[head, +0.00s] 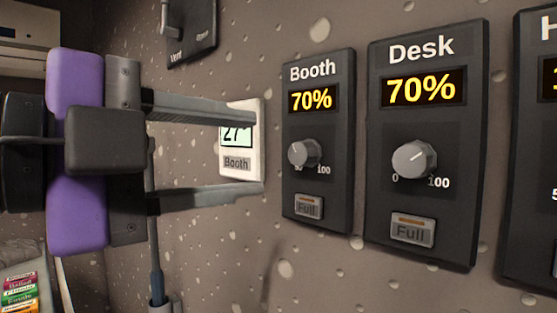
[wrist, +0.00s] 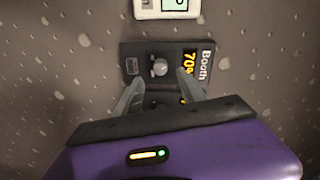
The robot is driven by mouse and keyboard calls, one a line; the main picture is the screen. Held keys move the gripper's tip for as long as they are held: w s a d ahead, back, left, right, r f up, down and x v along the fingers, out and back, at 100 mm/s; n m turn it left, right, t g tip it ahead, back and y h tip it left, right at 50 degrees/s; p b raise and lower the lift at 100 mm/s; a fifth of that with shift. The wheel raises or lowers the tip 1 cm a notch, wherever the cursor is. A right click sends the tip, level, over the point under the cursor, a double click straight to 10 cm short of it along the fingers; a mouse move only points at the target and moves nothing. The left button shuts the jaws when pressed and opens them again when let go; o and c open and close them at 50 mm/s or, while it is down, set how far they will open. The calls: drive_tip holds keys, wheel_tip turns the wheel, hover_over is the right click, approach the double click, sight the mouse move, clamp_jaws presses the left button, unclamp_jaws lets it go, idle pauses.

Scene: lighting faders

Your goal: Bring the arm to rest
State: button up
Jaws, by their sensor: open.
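My gripper (head: 255,157) reaches in from the left in the head view, its two grey fingers spread apart with nothing between them. The fingers pass in front of the white Booth thermostat (head: 241,172), which reads 27 and is partly hidden. The Booth fader panel (head: 318,208) shows 70% and stands just right of the fingertips. The Desk panel (head: 424,200) also shows 70%. In the wrist view, the gripper (wrist: 157,80) has its fingers open, with the Booth panel knob (wrist: 159,67) appearing between the tips. I cannot tell whether a fingertip touches anything.
A dark Vent/Open lever plate (head: 192,35) is on the wall at the top. Another panel (head: 537,150) is cut off at the right edge. Coloured labelled packets (head: 20,292) lie at the lower left. The speckled wall (head: 300,270) below the panels is bare.

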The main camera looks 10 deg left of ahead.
drive_tip(key=shift+s+a, duration=0.35)
drive_tip(key=shift+s, duration=0.1)
